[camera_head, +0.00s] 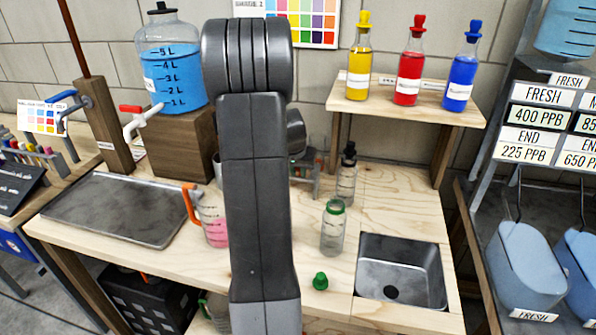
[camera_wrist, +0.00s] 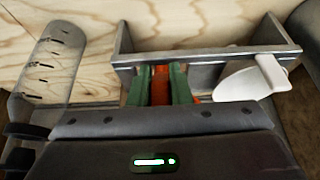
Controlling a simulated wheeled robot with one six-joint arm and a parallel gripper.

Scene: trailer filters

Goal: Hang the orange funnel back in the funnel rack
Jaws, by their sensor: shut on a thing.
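In the wrist view, my gripper (camera_wrist: 160,72) has its green fingers closed on the orange funnel (camera_wrist: 161,88). Only a narrow orange strip of the funnel shows between the fingers. The fingers are at the grey funnel rack (camera_wrist: 215,55), close to its front bar. I cannot tell whether the funnel is seated in the rack or held just over it. A white funnel-like piece (camera_wrist: 250,82) sits at the rack's right end. In the head view my arm hides the gripper and the funnel; a small part of the rack (camera_head: 313,182) shows right of the arm.
A clear graduated vessel (camera_wrist: 52,62) stands left of the rack in the wrist view. In the head view, a dark-capped bottle (camera_head: 347,178), a green-topped bottle (camera_head: 333,230), a loose green cap (camera_head: 320,281), a sink (camera_head: 400,255) and a pink-filled jug (camera_head: 213,218) are nearby.

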